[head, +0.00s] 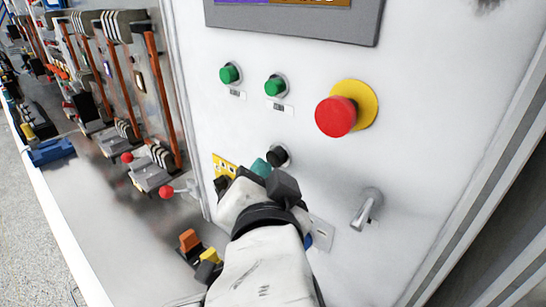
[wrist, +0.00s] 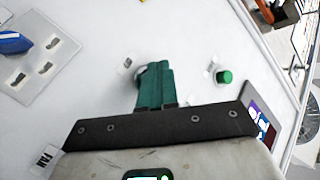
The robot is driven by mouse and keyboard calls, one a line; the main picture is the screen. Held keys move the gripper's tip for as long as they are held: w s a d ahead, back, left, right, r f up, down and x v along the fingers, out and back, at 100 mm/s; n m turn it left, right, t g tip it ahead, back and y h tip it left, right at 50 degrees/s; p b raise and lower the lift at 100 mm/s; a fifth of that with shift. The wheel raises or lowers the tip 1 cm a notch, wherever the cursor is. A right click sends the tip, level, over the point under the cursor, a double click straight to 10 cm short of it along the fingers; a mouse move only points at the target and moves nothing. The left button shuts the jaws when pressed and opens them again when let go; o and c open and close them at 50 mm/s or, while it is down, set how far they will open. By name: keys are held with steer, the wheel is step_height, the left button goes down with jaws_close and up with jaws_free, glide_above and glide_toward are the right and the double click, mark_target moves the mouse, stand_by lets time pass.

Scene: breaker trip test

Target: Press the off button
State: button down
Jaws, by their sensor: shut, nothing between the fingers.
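The white panel (head: 420,130) carries two green buttons (head: 230,74) (head: 275,87), a red mushroom button (head: 336,116) on a yellow collar, and a black button (head: 279,155). The labels are too small to read, so I cannot tell by print which is the off button. My gripper (head: 262,168) is shut and empty, its teal fingertips just left of and below the black button in the head view. In the wrist view the fingers (wrist: 154,72) partly cover a round button mount; contact cannot be told. One green button (wrist: 224,76) shows to their right.
A metal handle (head: 367,208) sticks out of the panel at lower right. A display (head: 300,18) is at the top. A yellow sign (head: 224,166) is left of my gripper. Open breaker gear with red-knobbed levers (head: 167,192) stands at left. A blue part (wrist: 15,42) shows in the wrist view.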

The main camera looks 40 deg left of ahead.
steer(key=shift+s, duration=0.25)
steer(key=shift+s+a, duration=0.15)
steer(key=shift+s, duration=1.1)
steer(key=shift+s+a, duration=0.1)
steer(key=shift+s, duration=1.15)
